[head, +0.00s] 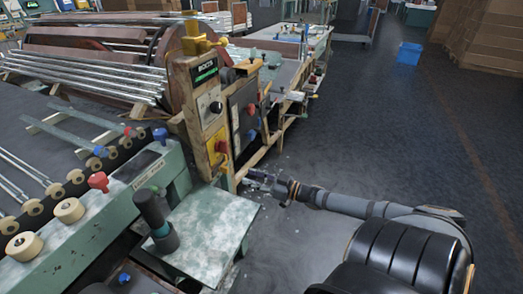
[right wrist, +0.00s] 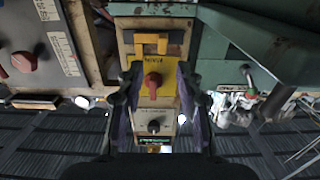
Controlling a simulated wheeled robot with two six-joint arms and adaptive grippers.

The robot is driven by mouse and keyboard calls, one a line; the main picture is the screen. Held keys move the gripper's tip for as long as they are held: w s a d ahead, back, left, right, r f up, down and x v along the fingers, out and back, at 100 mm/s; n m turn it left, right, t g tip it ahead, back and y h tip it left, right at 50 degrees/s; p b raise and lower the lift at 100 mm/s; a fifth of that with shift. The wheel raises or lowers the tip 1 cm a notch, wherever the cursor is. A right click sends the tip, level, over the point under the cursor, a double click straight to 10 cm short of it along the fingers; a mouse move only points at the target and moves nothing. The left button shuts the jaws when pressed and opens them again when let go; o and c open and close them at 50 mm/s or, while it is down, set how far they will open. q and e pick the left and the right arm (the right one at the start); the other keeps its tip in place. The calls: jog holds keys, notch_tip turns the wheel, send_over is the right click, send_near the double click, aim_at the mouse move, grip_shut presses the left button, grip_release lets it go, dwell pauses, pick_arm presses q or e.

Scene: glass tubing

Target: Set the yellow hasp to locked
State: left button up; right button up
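The yellow hasp (right wrist: 150,44) is a bracket-shaped piece on the front of a control post, seen in the right wrist view just beyond a red rotary knob (right wrist: 152,82) on a yellow plate. In the head view the yellow plate (head: 217,141) with its red knob shows low on the post; the hasp is hard to make out there. My right gripper (head: 256,181) is in front of the lower post. In the right wrist view its fingers (right wrist: 156,80) are open, one to each side of the red knob, with nothing held. Contact cannot be told. My left gripper is out of view.
The post also carries a black knob (head: 215,107) and a lit display (head: 205,70). A grey control box (head: 243,110) stands beside it. A green ledge (head: 205,240) juts out at the front. Open floor (head: 370,130) lies to the right.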

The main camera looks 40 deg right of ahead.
jog(key=shift+v, duration=1.8)
